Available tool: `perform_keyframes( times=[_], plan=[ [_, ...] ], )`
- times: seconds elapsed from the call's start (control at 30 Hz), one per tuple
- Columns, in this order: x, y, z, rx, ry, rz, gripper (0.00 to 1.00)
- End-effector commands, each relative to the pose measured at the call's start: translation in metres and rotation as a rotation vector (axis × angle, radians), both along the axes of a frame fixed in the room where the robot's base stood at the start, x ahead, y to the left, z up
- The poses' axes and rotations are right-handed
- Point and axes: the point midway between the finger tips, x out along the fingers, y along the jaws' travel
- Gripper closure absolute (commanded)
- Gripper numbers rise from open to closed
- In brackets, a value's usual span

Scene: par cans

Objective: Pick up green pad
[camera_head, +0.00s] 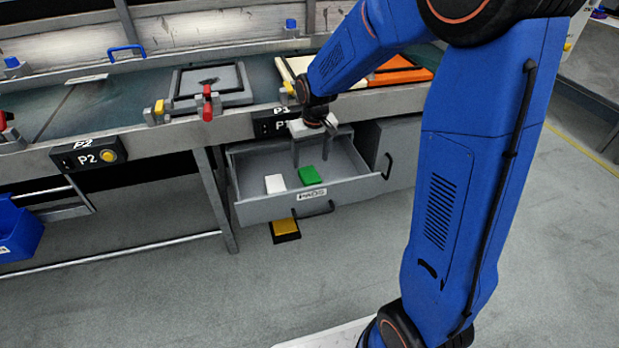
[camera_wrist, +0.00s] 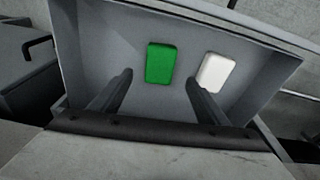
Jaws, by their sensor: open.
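The green pad (camera_head: 309,175) lies flat on the floor of an open grey drawer (camera_head: 292,204). It also shows in the wrist view (camera_wrist: 160,63), a little left of centre and past my fingertips. My gripper (camera_head: 310,160) is over the drawer, pointing down, with its two fingers apart and nothing between them. In the wrist view my gripper (camera_wrist: 158,78) has a finger on each side of the green pad's line, the pad nearer the left finger. I cannot tell the exact height of the fingertips above the drawer floor.
A white pad (camera_head: 275,184) lies beside the green pad, also in the wrist view (camera_wrist: 215,72). The drawer walls surround both. The workbench (camera_head: 220,121) is above and behind the drawer. A yellow pedal (camera_head: 285,228) is on the floor below. A blue bin (camera_head: 18,228) stands far left.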

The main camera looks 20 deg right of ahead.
Motion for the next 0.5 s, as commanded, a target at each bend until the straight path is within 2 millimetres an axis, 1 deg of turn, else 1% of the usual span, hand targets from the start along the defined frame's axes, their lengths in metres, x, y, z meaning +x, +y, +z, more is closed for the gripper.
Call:
perform_keyframes(
  times=[0.03,0.1,0.37,0.5],
  plan=[
    [0.000,0.000,-0.009,0.000,0.004,0.000,0.31],
    [0.002,0.000,-0.017,0.000,0.003,0.000,0.31],
    [0.004,0.000,-0.033,0.000,0.002,0.000,0.31],
    [0.006,0.000,-0.050,0.000,0.003,0.000,0.31]
  ],
)
